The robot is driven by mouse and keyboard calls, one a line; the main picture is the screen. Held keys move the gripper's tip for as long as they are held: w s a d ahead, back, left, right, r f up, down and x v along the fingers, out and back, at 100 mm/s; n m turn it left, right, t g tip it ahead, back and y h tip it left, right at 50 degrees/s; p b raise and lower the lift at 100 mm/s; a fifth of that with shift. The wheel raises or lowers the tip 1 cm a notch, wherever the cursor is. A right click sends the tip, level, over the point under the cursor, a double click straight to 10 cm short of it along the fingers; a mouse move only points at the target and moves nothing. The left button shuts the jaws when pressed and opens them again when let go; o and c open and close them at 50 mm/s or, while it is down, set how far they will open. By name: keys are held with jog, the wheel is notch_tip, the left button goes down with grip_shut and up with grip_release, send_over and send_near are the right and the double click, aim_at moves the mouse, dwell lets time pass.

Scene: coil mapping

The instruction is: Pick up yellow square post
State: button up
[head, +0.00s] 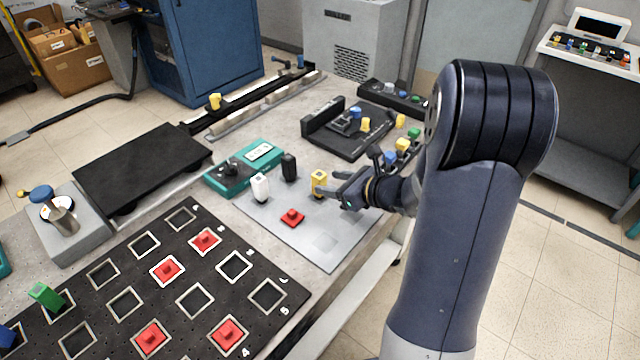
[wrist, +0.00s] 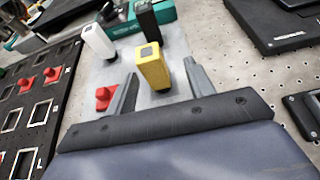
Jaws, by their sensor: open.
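The yellow square post (head: 319,183) stands upright on the light grey plate (head: 335,238) in the middle of the bench. In the wrist view the yellow square post (wrist: 153,68) rises between the two fingers, with a dark square on its top. My gripper (head: 333,184) is open around the post, coming from the right in the head view. In the wrist view my gripper (wrist: 162,84) has a finger on each side of the post. The right finger is close to it and the left finger is farther off; I cannot tell whether the right one touches.
A white post (head: 260,188), a black post (head: 289,167) and a red knobbed piece (head: 292,217) stand near the gripper. A black board (head: 200,260) with square outlines and several red pieces lies at front left. A teal device (head: 243,168) sits behind.

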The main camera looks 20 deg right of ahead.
aim_at(314, 181)
jog(key=shift+a+x, duration=0.2)
jog(key=shift+x, duration=1.3)
jog(key=shift+a+x, duration=0.15)
jog(key=shift+x, duration=1.3)
jog(key=shift+s+r, duration=0.1)
jog(key=shift+s, duration=0.1)
jog(key=shift+c, duration=0.3)
jog(key=c, duration=1)
